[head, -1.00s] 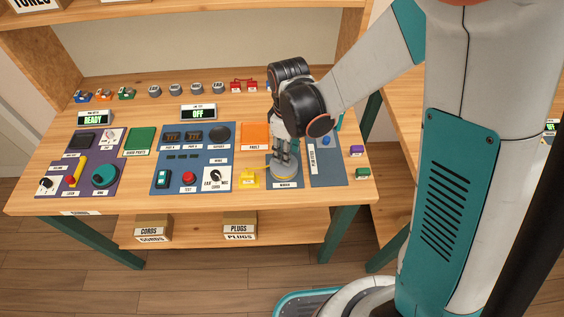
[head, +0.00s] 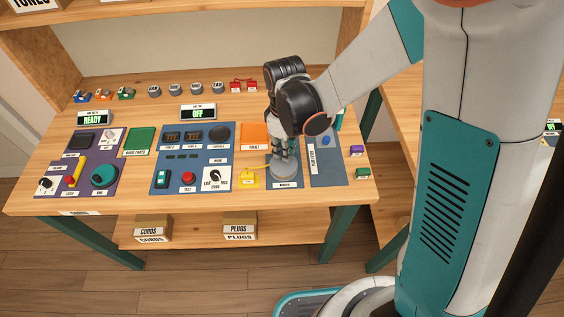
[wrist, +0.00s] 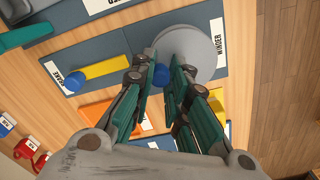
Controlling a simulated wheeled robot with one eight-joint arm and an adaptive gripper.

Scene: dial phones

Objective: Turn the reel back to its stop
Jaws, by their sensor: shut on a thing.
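The reel is a round light-grey disc (wrist: 190,50) on a blue-grey panel labelled WINDER; it also shows low under my gripper in the head view (head: 285,171). A blue knob (wrist: 161,74) stands at the disc's edge on the gripper's side. My gripper (wrist: 157,84) is shut on this blue knob, one green-padded finger on each side. In the head view my gripper (head: 281,151) points down over the reel and hides part of it. I cannot see a stop mark on the reel.
A yellow bar with a blue end knob (wrist: 98,69) lies beside the reel in the wrist view. An orange FAULT plate (head: 254,136) and a blue-grey panel (head: 327,168) flank my gripper. Several coloured plugs line the table's back. The OFF display (head: 198,114) stands behind.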

